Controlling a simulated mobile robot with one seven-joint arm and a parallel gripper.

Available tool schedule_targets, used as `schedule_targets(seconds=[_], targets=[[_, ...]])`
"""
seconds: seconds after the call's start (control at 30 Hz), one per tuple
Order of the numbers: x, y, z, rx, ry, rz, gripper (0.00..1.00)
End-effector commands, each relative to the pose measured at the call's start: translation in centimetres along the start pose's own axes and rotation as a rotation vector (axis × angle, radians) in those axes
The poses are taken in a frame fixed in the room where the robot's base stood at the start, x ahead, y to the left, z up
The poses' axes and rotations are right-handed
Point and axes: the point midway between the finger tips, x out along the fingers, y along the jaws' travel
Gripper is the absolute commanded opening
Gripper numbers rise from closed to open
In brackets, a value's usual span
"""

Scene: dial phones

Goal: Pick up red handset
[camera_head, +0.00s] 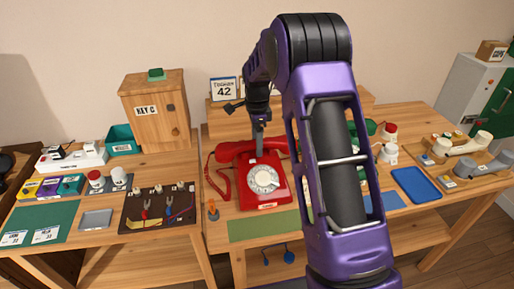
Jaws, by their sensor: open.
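A red dial phone (251,184) with a white dial stands on the wooden table left of my arm. Its red handset (231,151) lies across the top of the phone, with a red cord hanging at the left. My gripper (259,150) points down at the middle of the handset. The fingers overlap the handset in the picture, and I cannot tell whether they touch it. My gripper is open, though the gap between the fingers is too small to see. The handset still rests on the phone.
A calendar card (224,91) stands behind the phone. A green mat (264,227) lies in front of it, and a small orange-topped item (213,210) stands front left. My arm hides a green object to the right. A blue tray (416,184) lies further right.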

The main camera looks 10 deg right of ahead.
Motion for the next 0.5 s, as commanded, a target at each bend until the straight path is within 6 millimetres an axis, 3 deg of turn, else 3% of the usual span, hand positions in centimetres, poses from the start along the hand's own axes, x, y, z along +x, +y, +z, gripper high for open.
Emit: schedule_targets(seconds=[0.1,0.5], targets=[[-0.04,0.00,0.01,0.000,0.000,0.000,0.71],[-0.06,0.01,0.01,0.000,0.000,0.000,0.00]])
